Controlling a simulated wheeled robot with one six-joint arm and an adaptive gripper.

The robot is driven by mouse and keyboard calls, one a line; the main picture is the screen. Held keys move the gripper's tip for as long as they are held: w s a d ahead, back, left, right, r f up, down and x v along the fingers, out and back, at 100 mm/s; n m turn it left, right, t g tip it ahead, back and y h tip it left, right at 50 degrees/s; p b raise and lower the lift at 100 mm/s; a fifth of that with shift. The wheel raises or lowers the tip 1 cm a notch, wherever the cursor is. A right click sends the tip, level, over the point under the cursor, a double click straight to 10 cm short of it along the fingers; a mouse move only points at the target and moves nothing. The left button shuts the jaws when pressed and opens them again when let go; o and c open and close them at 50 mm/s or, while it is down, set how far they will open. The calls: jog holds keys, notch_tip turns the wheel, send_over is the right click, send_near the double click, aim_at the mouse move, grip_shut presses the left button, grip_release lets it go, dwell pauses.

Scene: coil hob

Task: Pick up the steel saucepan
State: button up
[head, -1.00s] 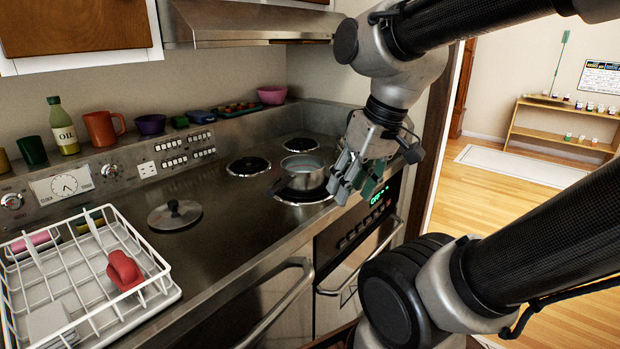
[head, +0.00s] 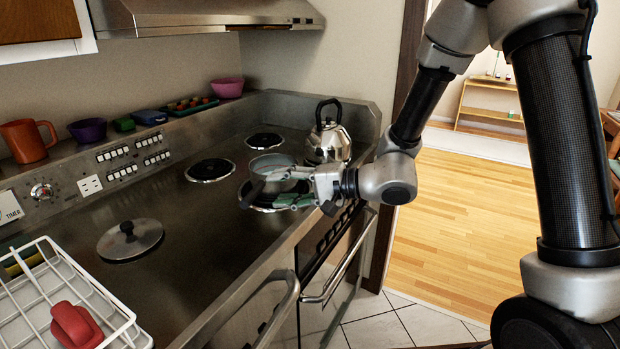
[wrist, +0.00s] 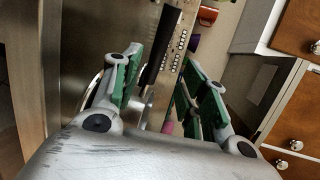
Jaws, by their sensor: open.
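The steel saucepan (head: 270,162) sits on the front right coil of the hob. Its dark handle (head: 251,193) points toward the front left. My gripper (head: 275,188) is open and comes in from the right, low over the front of that coil, close to the pan and its handle. In the wrist view the dark handle (wrist: 157,47) shows between the two green-padded fingers (wrist: 163,65), with a gap on each side. I cannot tell how deep it lies between them. The gripper hides part of the pan's near side.
A steel kettle (head: 328,138) stands right behind the gripper. A lid (head: 130,240) lies on the counter at left, near a white dish rack (head: 100,300) holding a red item (head: 76,325). Cups and bowls line the back ledge. The counter between lid and pan is clear.

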aim_at(262, 188)
jog(key=shift+w+a+f+m+t, duration=0.1)
jog(key=shift+w+f+m+t, duration=0.25)
jog(key=shift+w, duration=0.4)
jog(key=x, duration=0.7)
jog(key=shift+f, duration=0.15)
grip_shut()
